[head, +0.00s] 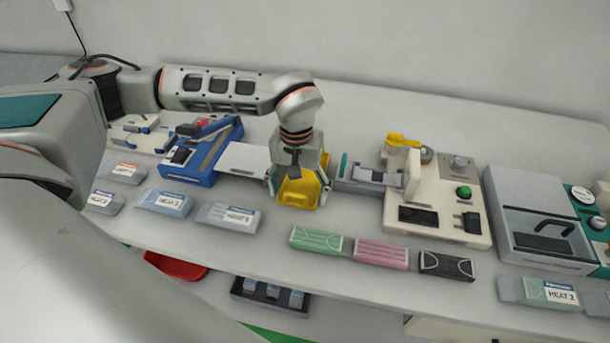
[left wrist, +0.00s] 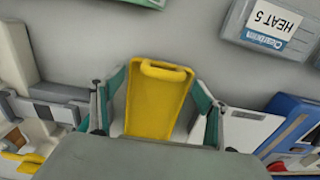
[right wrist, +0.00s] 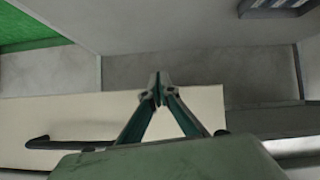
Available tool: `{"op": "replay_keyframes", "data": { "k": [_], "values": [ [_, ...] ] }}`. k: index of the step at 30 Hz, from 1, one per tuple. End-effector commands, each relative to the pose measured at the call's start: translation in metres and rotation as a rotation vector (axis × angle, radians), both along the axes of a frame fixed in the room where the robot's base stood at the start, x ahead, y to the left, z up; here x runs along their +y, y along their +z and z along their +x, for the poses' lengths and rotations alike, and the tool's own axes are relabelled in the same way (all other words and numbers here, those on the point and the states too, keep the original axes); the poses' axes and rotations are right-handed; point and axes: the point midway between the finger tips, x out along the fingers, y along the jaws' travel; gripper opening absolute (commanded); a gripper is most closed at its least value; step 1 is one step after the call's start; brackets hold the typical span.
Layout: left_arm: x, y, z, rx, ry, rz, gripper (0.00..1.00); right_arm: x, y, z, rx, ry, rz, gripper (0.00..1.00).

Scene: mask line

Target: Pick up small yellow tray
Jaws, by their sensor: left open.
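The small yellow tray (head: 301,194) sits on the white table in the middle of the head view, partly covered by my left gripper (head: 297,180). In the left wrist view the yellow tray (left wrist: 158,98) lies between the two fingers of my left gripper (left wrist: 160,100), with its handle-like end toward the top. The fingers are open, one on each side of the tray; I cannot tell whether they touch it. My right gripper (right wrist: 160,88) shows only in the right wrist view, its fingertips together and nothing seen between them.
Left of the tray stands a blue machine (head: 200,155); right of it is a white machine with a green button (head: 463,193). Mask packs, green (head: 316,240), pink and black, lie in front. A labelled HEAT 5 pack (left wrist: 268,28) lies close by.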

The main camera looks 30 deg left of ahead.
Motion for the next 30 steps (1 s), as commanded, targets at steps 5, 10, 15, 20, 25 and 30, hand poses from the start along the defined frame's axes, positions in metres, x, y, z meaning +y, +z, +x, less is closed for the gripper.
{"op": "replay_keyframes", "data": {
  "k": [5,10,15,20,25,30],
  "values": [
    [0.000,0.000,0.000,-0.001,0.000,0.000,0.75,0.000,0.003,0.002,-0.006,-0.001,0.002,0.00],
    [0.000,0.000,0.000,0.000,0.000,0.000,0.43,0.000,0.003,0.002,-0.006,-0.002,0.002,0.00],
    [0.000,0.000,0.000,-0.001,0.000,-0.001,0.43,0.000,0.003,0.002,-0.006,-0.002,0.002,0.00],
    [0.000,0.001,0.000,-0.001,-0.001,-0.001,0.43,0.000,0.002,0.001,-0.003,-0.001,0.001,0.00],
    [0.000,0.010,0.001,-0.002,-0.001,0.000,0.43,0.000,0.000,0.000,0.001,-0.001,0.000,0.00],
    [0.000,0.034,0.001,-0.005,-0.001,-0.001,0.43,0.000,0.000,-0.001,0.002,-0.002,0.000,0.00]
  ]
}}
